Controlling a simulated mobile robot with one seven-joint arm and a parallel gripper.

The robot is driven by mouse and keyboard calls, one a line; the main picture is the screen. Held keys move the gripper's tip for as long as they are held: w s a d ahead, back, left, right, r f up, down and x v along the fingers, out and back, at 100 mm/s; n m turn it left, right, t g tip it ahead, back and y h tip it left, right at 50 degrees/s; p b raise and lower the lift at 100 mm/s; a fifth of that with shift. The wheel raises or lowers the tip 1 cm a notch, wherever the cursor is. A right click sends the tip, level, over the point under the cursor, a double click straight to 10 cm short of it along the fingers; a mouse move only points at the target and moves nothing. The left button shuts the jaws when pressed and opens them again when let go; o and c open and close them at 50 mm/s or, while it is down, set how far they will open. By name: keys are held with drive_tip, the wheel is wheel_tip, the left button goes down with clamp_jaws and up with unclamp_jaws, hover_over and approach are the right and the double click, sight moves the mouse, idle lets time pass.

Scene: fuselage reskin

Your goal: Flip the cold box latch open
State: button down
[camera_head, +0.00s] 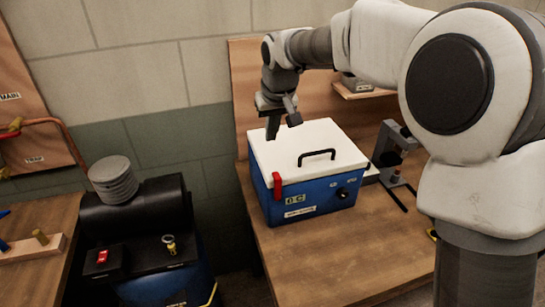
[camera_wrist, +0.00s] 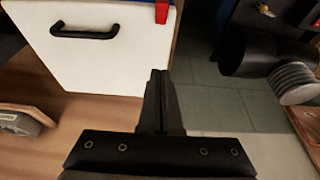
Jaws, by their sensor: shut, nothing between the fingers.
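The cold box (camera_head: 316,200) is blue with a white lid (camera_head: 332,137) and a black lid handle (camera_head: 316,154). It stands on the wooden bench and its lid is down. A red latch (camera_head: 277,185) sits at the front left corner, upright against the box. In the wrist view the lid (camera_wrist: 95,65) shows with its handle (camera_wrist: 84,33), and the red latch (camera_wrist: 162,12) is at the top edge, partly cut off. My gripper (camera_head: 272,134) is above the lid's back left part, fingers pointing down. In the wrist view my gripper (camera_wrist: 161,75) has its fingers together and empty, apart from the latch.
A black machine with a grey ribbed cap (camera_head: 113,180) stands left of the bench, across a gap. A grey stand (camera_head: 393,153) is close to the box's right side. The bench (camera_head: 330,255) is clear in front of the box. A wooden panel stands behind.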

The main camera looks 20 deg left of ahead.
sight(271, 171)
drive_tip(key=p+x, duration=0.1)
drive_tip(key=x, duration=0.8)
drive_tip(key=shift+f, duration=0.25)
drive_tip(key=shift+s+d+f, duration=0.1)
drive_tip(key=shift+s+d, duration=0.5)
drive_tip(key=shift+s, duration=0.25)
drive_tip(key=shift+s+d, duration=0.5)
drive_tip(key=shift+s, duration=0.25)
drive_tip(key=shift+s+f+b, duration=0.1)
drive_tip(key=shift+f+b, duration=0.05)
drive_tip(key=shift+b, duration=0.25)
drive_tip(key=shift+s+d, duration=0.1)
drive_tip(key=shift+d, duration=0.05)
drive_tip(key=shift+t+b, duration=0.3)
drive_tip(key=shift+b, duration=0.15)
